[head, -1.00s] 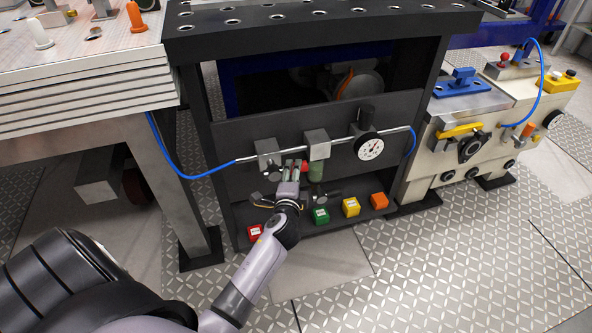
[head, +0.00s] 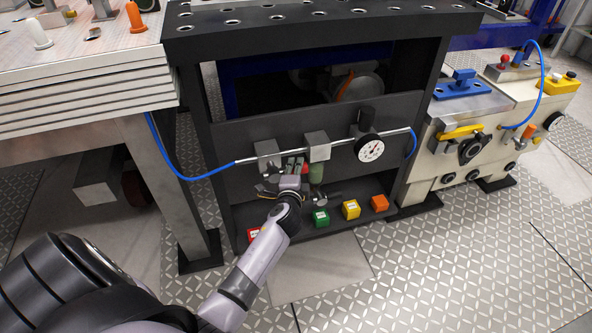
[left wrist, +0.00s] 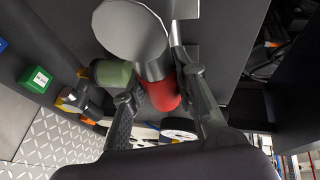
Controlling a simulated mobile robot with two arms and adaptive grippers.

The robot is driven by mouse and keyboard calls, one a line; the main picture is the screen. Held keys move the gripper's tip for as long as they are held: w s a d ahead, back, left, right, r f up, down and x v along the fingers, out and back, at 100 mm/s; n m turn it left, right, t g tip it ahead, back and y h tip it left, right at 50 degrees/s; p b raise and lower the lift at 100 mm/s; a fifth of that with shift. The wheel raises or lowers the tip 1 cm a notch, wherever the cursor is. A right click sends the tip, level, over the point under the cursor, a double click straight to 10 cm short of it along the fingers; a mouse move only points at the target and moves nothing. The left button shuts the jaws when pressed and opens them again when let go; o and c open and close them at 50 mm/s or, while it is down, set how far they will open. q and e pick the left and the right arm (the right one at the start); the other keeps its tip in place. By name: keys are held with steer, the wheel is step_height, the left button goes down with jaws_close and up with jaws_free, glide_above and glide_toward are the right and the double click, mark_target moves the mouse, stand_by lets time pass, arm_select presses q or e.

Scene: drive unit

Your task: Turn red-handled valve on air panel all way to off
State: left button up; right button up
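The air panel (head: 235,141) is a dark plate with a silver pipe across it. A red valve handle (head: 305,167) shows on it, partly hidden by my left gripper (head: 290,170), beside a green cylinder (head: 316,174). In the left wrist view, the red handle (left wrist: 163,93) lies between the two separated fingers of my left gripper (left wrist: 155,88), below a grey round part (left wrist: 130,32). The right finger is close against it, and a small gap shows at the left finger. Whether they touch is unclear. My right gripper is not in view.
A pressure gauge (head: 370,149) sits right of the valve. Red (head: 253,235), green (head: 320,217), yellow (head: 351,209) and orange (head: 379,203) blocks stand on the ledge below. A blue hose (head: 175,163) runs left. A cream machine (head: 430,165) stands right.

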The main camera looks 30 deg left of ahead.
arm_select(q)
jaws_close()
stand_by(0.5)
